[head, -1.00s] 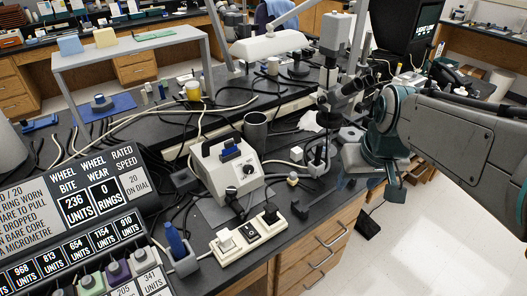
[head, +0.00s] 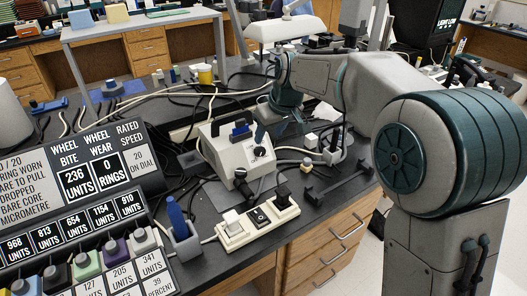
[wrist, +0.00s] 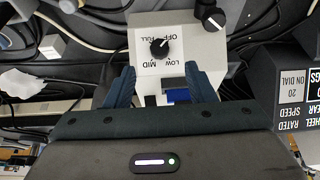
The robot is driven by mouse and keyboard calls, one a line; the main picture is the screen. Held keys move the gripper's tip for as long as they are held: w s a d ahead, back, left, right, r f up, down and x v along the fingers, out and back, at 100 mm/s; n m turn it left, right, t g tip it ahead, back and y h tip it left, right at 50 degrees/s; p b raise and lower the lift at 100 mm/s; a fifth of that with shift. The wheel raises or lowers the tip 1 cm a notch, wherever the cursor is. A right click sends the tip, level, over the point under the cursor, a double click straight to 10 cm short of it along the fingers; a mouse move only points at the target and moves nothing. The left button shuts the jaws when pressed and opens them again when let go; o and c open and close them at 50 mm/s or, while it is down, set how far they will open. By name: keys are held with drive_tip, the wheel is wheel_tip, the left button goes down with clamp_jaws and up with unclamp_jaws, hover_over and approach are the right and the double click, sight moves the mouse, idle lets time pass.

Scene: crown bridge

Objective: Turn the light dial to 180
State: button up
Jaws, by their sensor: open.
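The light dial (wrist: 159,48) is a black knob on the white face of a lamp box (head: 223,155). In the wrist view its face carries the words OFF, FULL, LOW and MID, and the knob's white mark points to the upper right, near OFF. In the head view the dial (head: 260,152) is small. My gripper (wrist: 160,70) is open and empty, with one dark blue finger on each side of the box face just below the dial. The fingers do not touch the knob in the picture.
A second black knob (wrist: 213,18) with a white tip is beside the box face. A power strip (head: 257,222) with plugs lies in front of the box. A sign panel (head: 85,180) stands at left. Cables run around the box. A black bracket (head: 338,182) lies to its right.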

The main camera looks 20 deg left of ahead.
sight(262, 151)
drive_tip(key=x, duration=0.8)
drive_tip(key=shift+w+f, duration=0.1)
drive_tip(key=shift+f, duration=0.25)
drive_tip(key=c, duration=1)
